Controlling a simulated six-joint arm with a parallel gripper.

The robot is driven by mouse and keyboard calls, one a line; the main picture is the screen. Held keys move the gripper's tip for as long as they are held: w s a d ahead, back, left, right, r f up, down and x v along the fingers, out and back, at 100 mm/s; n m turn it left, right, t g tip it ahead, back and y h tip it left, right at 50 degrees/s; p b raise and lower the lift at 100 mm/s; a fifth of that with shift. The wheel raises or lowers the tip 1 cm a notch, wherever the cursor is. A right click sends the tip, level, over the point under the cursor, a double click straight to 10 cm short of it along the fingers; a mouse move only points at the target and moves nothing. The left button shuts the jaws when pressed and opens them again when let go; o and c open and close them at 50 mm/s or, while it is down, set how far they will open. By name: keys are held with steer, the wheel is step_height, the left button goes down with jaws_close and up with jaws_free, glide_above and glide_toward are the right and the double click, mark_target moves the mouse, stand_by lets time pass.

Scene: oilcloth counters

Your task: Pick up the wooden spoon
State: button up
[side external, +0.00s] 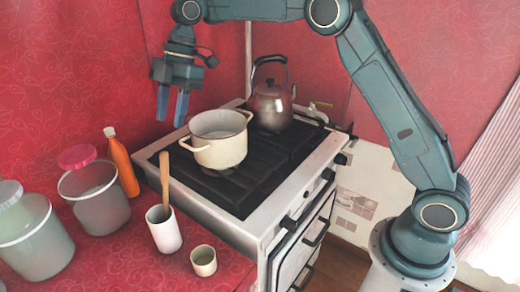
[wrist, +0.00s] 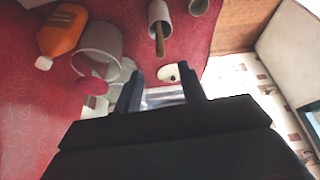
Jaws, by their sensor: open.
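The wooden spoon (side external: 165,180) stands in a tall white cup (side external: 164,232) on the red counter, its handle sticking up. The spoon's lower end is hidden inside the cup. In the wrist view the spoon (wrist: 159,40) shows near the top, in the mouth of the white cup (wrist: 158,10). My gripper (side external: 172,106) is open and empty, fingers pointing down. It hangs in the air above the spoon's level in the side view, apart from it. In the wrist view my gripper's fingertips (wrist: 160,90) are below the spoon in the picture.
A cream pot (side external: 220,150) and a kettle (side external: 271,105) stand on the stove (side external: 205,208). An orange bottle (side external: 121,165), a tub (side external: 98,205) with a pink lid (side external: 77,157) and other tubs (side external: 35,240) are on the left. A small cup (side external: 204,261) stands beside the white cup.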

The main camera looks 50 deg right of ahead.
steer(key=shift+a+f, duration=0.1)
glide_above(165, 170)
steer(key=d, duration=0.2)
steer(key=shift+f, duration=3.4)
steer(key=shift+w+f, duration=0.45)
steer(key=shift+f, duration=0.05)
steer(key=shift+f, duration=0.1)
steer(key=shift+x, duration=2.5)
steer(key=shift+d, duration=0.1)
jaws_close()
